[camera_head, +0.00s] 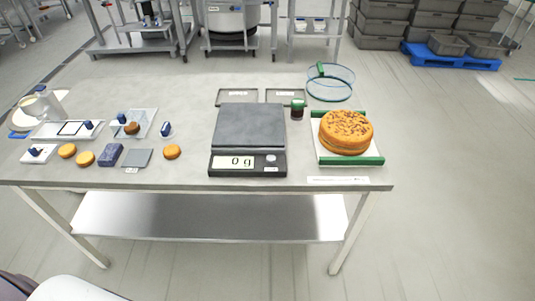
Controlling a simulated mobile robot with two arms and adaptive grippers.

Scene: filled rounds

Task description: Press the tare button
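A dark grey scale (250,128) stands at the middle of the table, near its front edge. Its display (234,163) reads 0 g. A small round light button (271,158) sits on the front panel to the right of the display, with a small pale label under it; the label is too small to read. Nothing rests on the scale's plate and nothing touches the button. Neither of my grippers is in view; only a white part, likely of my arm, shows at the bottom left.
A round cake (346,131) stands on a white and green board (348,160) right of the scale. A dark jar (297,110) and a clear hoop (331,83) are behind. Small round cakes, a blue block (110,155) and plates lie to the left. The table's front edge is mostly clear.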

